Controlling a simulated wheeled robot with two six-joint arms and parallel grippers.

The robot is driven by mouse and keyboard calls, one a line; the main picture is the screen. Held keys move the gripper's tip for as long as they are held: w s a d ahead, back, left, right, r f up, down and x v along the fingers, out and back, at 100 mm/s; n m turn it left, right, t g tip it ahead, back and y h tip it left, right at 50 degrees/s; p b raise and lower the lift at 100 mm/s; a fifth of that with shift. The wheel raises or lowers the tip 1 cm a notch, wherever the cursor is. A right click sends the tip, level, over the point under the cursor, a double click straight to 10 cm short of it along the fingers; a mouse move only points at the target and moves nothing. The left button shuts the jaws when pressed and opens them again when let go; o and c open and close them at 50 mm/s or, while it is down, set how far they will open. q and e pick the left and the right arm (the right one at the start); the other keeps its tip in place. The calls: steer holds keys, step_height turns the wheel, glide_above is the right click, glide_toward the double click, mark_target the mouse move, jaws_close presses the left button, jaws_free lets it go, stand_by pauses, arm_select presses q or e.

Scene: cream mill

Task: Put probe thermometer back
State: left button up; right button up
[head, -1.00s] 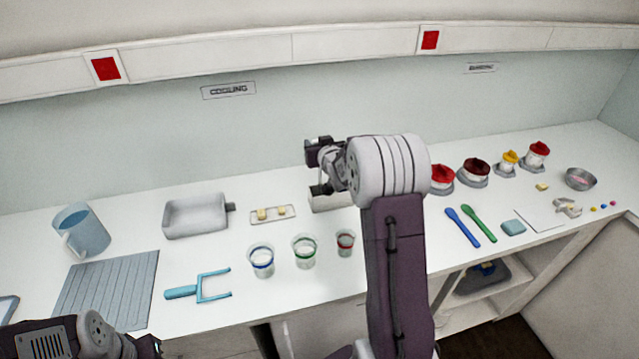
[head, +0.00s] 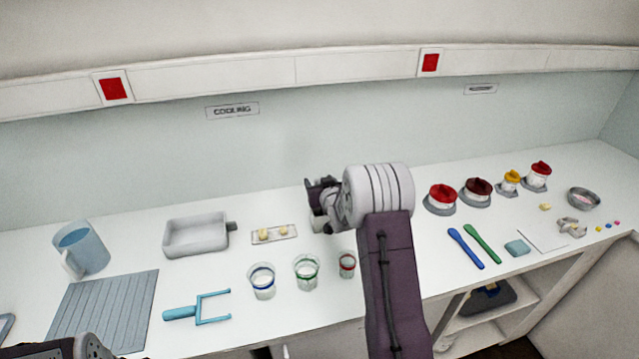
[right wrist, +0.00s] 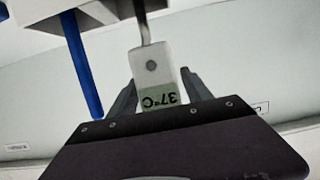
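The probe thermometer (right wrist: 157,75) shows in the right wrist view as a white body with a green display reading 37°C upside down. Its thin metal probe runs up to the top of the picture. My right gripper (right wrist: 157,78) has a finger close against each side of the body and appears shut on it. In the head view my right gripper (head: 320,190) is over the back of the counter, largely covered by my wrist; the thermometer is hidden there.
A white part (right wrist: 95,12) and a blue rod (right wrist: 82,65) are close to the probe in the right wrist view. Banded cups (head: 306,272) stand in front, a small tray (head: 262,241) left. Red-lidded jars (head: 441,198) stand right.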

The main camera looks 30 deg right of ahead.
steer(key=shift+r, duration=0.15)
steer(key=b+v, duration=0.1)
steer(key=v, duration=1.1)
steer(key=shift+b, duration=0.4)
steer(key=shift+d, duration=0.1)
